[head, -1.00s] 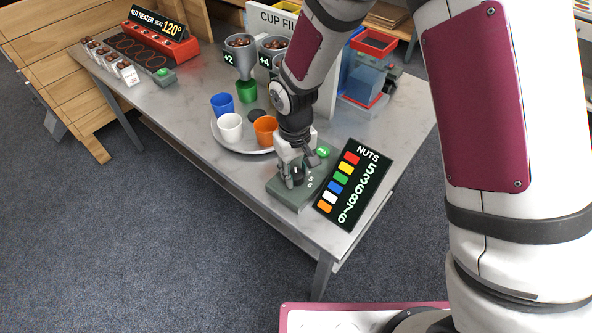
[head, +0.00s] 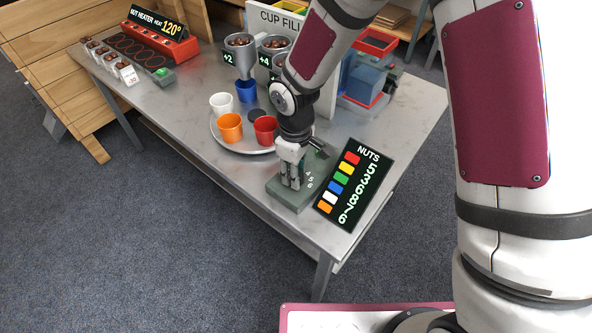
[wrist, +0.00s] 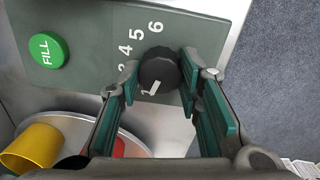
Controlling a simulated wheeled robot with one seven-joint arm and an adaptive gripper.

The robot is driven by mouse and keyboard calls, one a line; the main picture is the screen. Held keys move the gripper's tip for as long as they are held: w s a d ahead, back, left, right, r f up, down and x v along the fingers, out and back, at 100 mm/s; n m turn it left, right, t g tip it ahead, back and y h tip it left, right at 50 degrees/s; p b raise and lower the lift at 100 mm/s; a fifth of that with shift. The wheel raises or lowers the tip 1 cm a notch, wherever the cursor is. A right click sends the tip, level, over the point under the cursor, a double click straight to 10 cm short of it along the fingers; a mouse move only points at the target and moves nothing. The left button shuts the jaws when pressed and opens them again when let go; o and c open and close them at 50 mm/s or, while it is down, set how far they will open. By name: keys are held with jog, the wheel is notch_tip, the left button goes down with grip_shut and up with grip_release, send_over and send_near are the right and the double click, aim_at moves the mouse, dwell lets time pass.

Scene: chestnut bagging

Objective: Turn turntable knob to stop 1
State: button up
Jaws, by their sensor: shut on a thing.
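The turntable knob (wrist: 158,68) is round and black, on a grey-green control box (head: 287,199). In the wrist view its white pointer mark aims down and slightly left, away from the 4, 5 and 6. The digits at the low end are partly hidden by a finger. My gripper (wrist: 160,77) points down with its green-padded fingers on either side of the knob, shut on it. In the head view my gripper (head: 291,182) covers the knob. The turntable (head: 225,142) carries white (head: 221,102), orange (head: 230,127), red (head: 265,130) and blue (head: 246,92) cups.
The green FILL button (wrist: 47,51) lies on the same box. Nut funnels (head: 240,55) hang behind the turntable. The nut heater (head: 160,45) is at the back left. The table's middle left is clear.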

dwell(0.3)
jog(key=o, duration=1.2)
notch_tip(320, 180, up, 12)
jog(key=shift+s+a, duration=0.1)
